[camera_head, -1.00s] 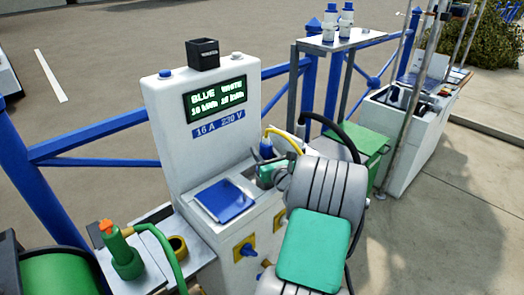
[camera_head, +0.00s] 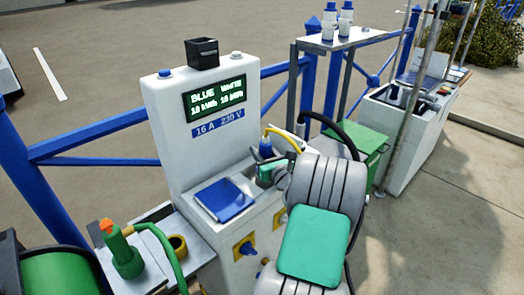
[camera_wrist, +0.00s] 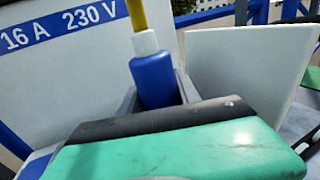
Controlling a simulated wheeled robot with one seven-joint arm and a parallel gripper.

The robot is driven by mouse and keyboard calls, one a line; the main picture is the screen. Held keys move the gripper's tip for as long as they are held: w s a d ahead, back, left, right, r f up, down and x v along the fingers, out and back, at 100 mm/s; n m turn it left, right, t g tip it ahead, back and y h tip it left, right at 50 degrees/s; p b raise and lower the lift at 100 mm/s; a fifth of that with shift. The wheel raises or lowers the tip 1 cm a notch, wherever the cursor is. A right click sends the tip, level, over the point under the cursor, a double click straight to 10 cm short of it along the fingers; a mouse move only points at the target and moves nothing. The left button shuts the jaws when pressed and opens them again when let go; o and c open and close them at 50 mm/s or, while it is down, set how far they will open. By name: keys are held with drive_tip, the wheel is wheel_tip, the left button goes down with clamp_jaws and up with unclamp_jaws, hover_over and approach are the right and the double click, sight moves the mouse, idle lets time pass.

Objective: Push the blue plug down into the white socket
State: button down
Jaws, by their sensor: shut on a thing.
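The blue plug (camera_head: 265,149) stands nearly upright above the right part of the white charging pedestal (camera_head: 178,140), with a yellow cable from its top. In the wrist view the plug (camera_wrist: 153,79) shows a white collar. My gripper (camera_head: 263,162) is shut on it, with a grey finger on each side in the wrist view (camera_wrist: 157,98). A raised white lid (camera_wrist: 245,75) stands just right of the plug there. The white socket's opening and the plug's lower end are hidden behind my gripper, so I cannot tell how far they are engaged.
A closed blue lid (camera_head: 225,200) lies on the pedestal left of my gripper. A green plug (camera_head: 125,252) with a green cable stands at lower left. Blue railings (camera_head: 100,130) run behind. A shelf with white-and-blue connectors (camera_head: 335,42) and a green box (camera_head: 365,150) are to the right.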

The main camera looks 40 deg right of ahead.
drive_tip(key=shift+f+b, duration=0.35)
drive_tip(key=shift+f, duration=0.2)
drive_tip(key=c, duration=1.1)
unclamp_jaws()
drive_tip(key=shift+c, duration=0.2)
drive_tip(key=shift+s, duration=0.15)
drive_tip(key=shift+p+v, duration=0.3)
drive_tip(key=shift+v, duration=5.1)
drive_tip(key=shift+a, duration=0.1)
